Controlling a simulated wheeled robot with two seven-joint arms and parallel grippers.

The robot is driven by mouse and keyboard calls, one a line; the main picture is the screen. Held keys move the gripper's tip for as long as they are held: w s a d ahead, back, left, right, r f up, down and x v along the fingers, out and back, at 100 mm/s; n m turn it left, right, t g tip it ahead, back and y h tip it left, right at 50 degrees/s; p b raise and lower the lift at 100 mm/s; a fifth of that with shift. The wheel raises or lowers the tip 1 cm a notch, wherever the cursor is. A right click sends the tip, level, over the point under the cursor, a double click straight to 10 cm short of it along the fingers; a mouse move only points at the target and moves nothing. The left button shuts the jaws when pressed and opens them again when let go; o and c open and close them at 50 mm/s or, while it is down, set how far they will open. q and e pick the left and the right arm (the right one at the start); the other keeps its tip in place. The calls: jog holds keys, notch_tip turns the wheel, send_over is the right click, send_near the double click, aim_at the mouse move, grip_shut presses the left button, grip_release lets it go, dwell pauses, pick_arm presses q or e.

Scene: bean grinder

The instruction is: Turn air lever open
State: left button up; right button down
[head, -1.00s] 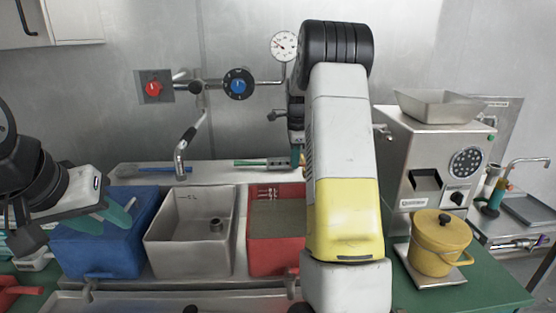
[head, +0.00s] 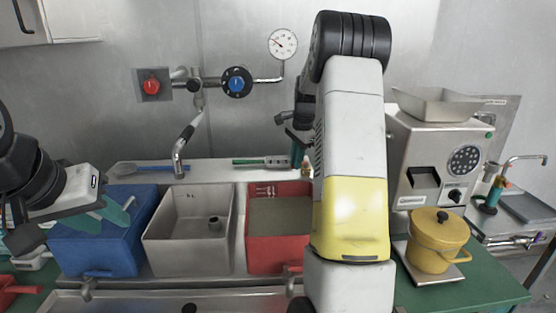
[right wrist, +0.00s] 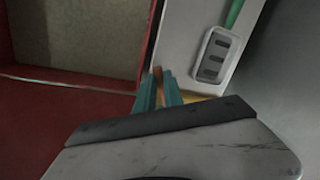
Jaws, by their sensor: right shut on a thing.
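My right gripper (right wrist: 159,92) has its teal fingers close together on a narrow orange-brown piece (right wrist: 157,74), which may be the air lever; the fingers hide most of it. In the head view the right gripper (head: 299,150) points down beside the back ledge, behind the red bin, partly hidden by my own right arm. I cannot clearly make out an air lever in the head view. My left gripper (head: 120,212) hangs open and empty over the blue bin (head: 95,248), its teal fingers apart.
A red bin (head: 285,257) with grey contents lies by the right gripper. A slotted plate (right wrist: 213,55) is on the white ledge close to the fingers. A grey bin (head: 187,247), a steel machine (head: 425,150) and a yellow pot (head: 438,243) stand around. Wall knobs and a gauge are behind.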

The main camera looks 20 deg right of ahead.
jog(key=shift+n, duration=0.3)
jog(key=c, duration=1.5)
grip_release()
jog(key=shift+s, duration=0.1)
jog(key=shift+o, duration=0.2)
notch_tip(320, 180, up, 8)
jog(key=s, duration=0.1)
jog(key=shift+s+d+f, duration=0.15)
jog(key=shift+s+d, duration=0.05)
jog(key=shift+d, duration=0.05)
